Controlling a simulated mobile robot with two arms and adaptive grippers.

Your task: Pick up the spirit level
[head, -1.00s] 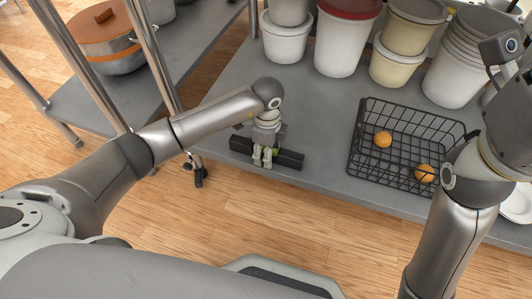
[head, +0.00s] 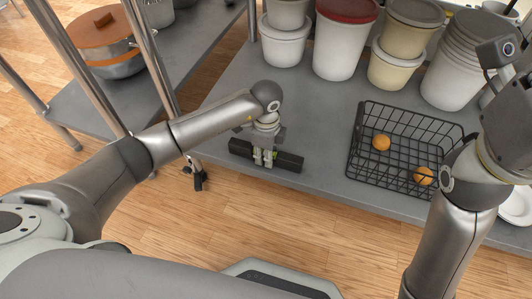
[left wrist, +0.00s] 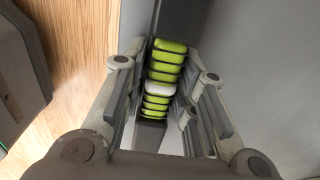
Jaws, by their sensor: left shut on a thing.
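The spirit level (head: 289,161) is a dark bar with a yellow-green middle part, at the front edge of the grey metal table. In the left wrist view the spirit level (left wrist: 166,72) runs between my fingers, its green vial part showing. My left gripper (head: 264,161) is shut on the middle of the level, with a finger on each side; it also shows in the left wrist view (left wrist: 162,105). I cannot tell whether the level touches the table. My right arm shows at the right, but its gripper is out of view.
A black wire basket (head: 360,150) with two oranges (head: 381,142) stands right of the level. White buckets (head: 340,45) and tubs line the back. A lower shelf at left holds a pot (head: 105,45) with an orange-brown lid. The table between is clear.

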